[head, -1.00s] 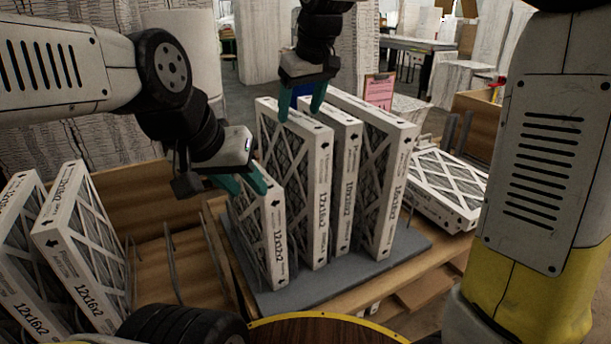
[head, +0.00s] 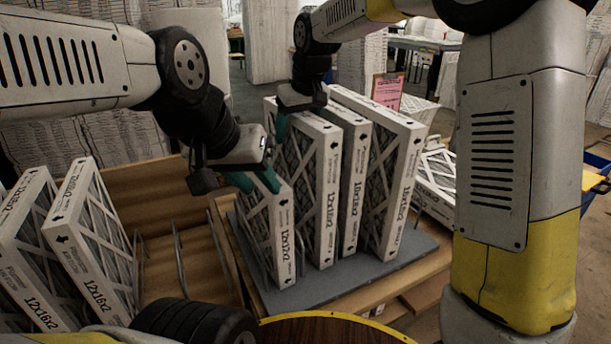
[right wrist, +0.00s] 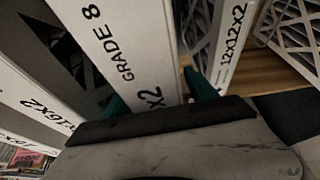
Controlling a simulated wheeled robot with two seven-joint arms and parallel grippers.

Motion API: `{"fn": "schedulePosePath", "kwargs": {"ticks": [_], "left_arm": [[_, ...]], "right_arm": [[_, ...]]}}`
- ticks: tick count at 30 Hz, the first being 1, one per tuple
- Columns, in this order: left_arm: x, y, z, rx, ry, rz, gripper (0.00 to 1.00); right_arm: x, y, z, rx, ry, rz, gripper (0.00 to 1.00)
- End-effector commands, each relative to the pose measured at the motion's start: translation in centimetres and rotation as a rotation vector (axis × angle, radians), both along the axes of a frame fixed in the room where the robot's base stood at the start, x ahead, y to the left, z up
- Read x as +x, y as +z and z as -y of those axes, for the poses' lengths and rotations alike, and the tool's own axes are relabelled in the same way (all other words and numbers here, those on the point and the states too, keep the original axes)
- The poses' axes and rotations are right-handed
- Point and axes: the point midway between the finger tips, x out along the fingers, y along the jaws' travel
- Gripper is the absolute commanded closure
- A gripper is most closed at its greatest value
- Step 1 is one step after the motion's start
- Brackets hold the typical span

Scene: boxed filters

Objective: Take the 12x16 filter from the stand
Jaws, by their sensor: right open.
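The filter that appears to read 12x16x2 (head: 331,200) stands upright second from the left on the grey stand (head: 315,285); its middle digits are hard to read. My right gripper (head: 298,118) is open at its top edge. In the right wrist view, the two teal fingers (right wrist: 158,96) lie on either side of a white frame marked GRADE 8 (right wrist: 125,50), most of its size hidden. My left gripper (head: 254,182) appears open at the top of the 12x12x2 filter (head: 285,240), its fingers apart; contact is unclear.
To the right on the stand are a 10-inch-looking filter (head: 353,190) and a 16x16x2 filter (head: 402,190), close together. Two 12x16x2 filters (head: 85,235) lean in a wooden rack at left. Another filter (head: 436,180) lies behind right. Empty wire dividers (head: 180,260) stand between rack and stand.

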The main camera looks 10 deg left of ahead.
Motion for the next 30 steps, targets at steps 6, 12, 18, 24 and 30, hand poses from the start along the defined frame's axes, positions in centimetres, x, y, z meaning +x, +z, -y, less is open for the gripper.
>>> {"fn": "schedulePosePath", "kwargs": {"ticks": [6, 12, 18, 24, 30], "left_arm": [[0.0, 0.0, 0.0, 0.0, 0.0, 0.0, 0.64], [0.0, 0.0, 0.0, 0.0, 0.0, 0.0, 0.64], [0.0, 0.0, 0.0, 0.0, 0.0, 0.0, 0.64], [0.0, 0.0, 0.0, 0.0, 0.0, 0.0, 0.64], [0.0, 0.0, 0.0, 0.0, 0.0, 0.0, 0.64]], "right_arm": [[-0.01, 0.03, 0.01, 0.0, 0.0, 0.0, 0.34], [-0.03, -0.19, 0.01, 0.0, 0.0, 0.0, 0.34], [-0.02, -0.42, 0.0, 0.001, 0.0, 0.001, 0.34], [-0.01, -0.44, 0.01, 0.001, 0.0, 0.001, 0.34], [-0.01, -0.43, 0.01, 0.0, 0.0, 0.0, 0.63]]}}
